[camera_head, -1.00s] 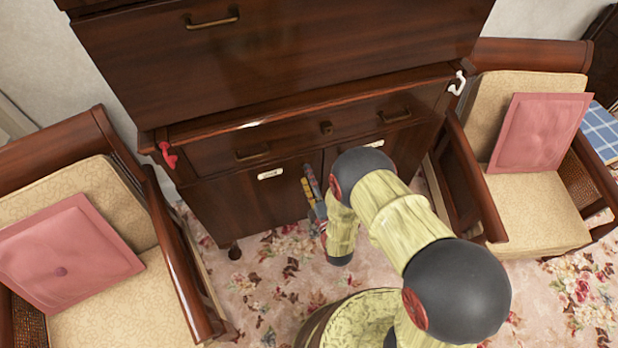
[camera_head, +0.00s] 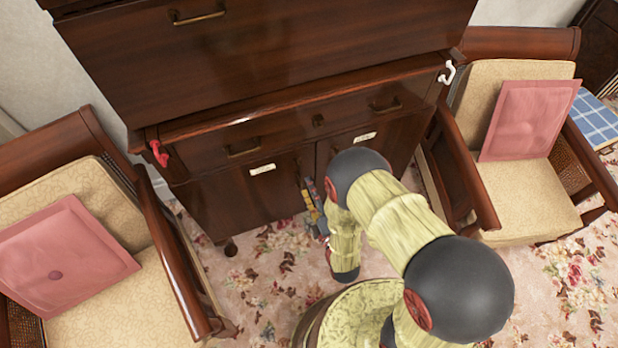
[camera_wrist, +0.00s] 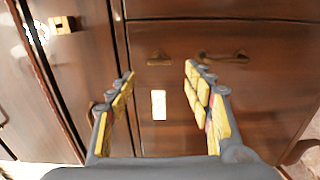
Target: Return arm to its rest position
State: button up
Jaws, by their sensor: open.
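My arm is bent over my base in the head view, with my gripper (camera_head: 312,200) low in front of the dark wooden cabinet (camera_head: 235,205). My gripper partly hides behind my own arm there. In the wrist view my gripper (camera_wrist: 160,95) has its two yellow-padded fingers spread wide. Nothing is between the fingers; the cabinet front (camera_wrist: 165,30) shows beyond them. A white label (camera_wrist: 159,104) on the cabinet appears between the fingertips. Whether the fingers touch the cabinet cannot be told.
Armchairs with pink cushions stand at left (camera_head: 65,255) and right (camera_head: 530,120). A red object (camera_head: 158,153) and a white object (camera_head: 447,73) are at the cabinet's two front corners. Flowered carpet (camera_head: 260,275) lies open before the cabinet.

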dwell(0.3)
jog(key=s+d+f+m+g+h, duration=0.1)
jog(key=s+f+m+g+h, duration=0.1)
jog(key=s+f+m+g, duration=0.45)
jog(key=s+d+f+m+g+h, duration=0.15)
jog(key=f+g, duration=0.25)
jog(key=f, duration=0.5)
jog(key=s+d+r+m, duration=0.3)
jog(key=r+m, duration=0.1)
jog(key=r, duration=1.4)
jog(key=s+d+r+m+g+h+p, duration=0.1)
jog(key=s+d+r+m, duration=0.3)
jog(key=r, duration=1.4)
jog(key=s+d+r+m, duration=0.4)
jog(key=r+m, duration=0.1)
jog(key=r, duration=1.3)
jog(key=shift+s+d, duration=0.25)
jog(key=shift+h, duration=0.25)
jog(key=shift+c, duration=1.1)
